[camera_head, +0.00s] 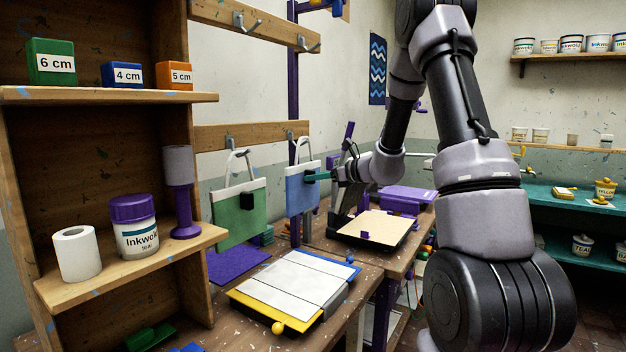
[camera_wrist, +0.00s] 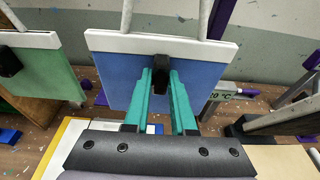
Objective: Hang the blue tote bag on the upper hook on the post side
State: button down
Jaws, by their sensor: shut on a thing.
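The blue tote bag (camera_head: 300,192) has white handles and a white top band. It hangs upright beside the purple post (camera_head: 294,95), with its handles up at the lower hook on the post side (camera_head: 290,135). I cannot tell whether they are over that hook. My gripper (camera_head: 318,176) reaches it from the right. In the wrist view, the teal fingers of my gripper (camera_wrist: 161,88) are shut on the black tab on the front of the blue bag (camera_wrist: 115,80). The upper hook on the post side (camera_head: 309,43) is bare.
A green tote bag (camera_head: 239,217) hangs on the lower rail (camera_head: 250,135), left of the blue one. The other upper hook (camera_head: 245,22) is empty. A wooden shelf (camera_head: 110,96) stands at left. A printing board (camera_head: 290,288) lies on the bench below.

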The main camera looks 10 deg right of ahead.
jog(key=shift+r+v, duration=0.25)
jog(key=shift+v, duration=0.95)
jog(key=shift+v, duration=2.5)
jog(key=s+d+r, duration=0.2)
jog(key=r, duration=1.2)
jog(key=s+d+r, duration=0.3)
jog(key=r, duration=1.1)
jog(key=shift+s+d, duration=0.15)
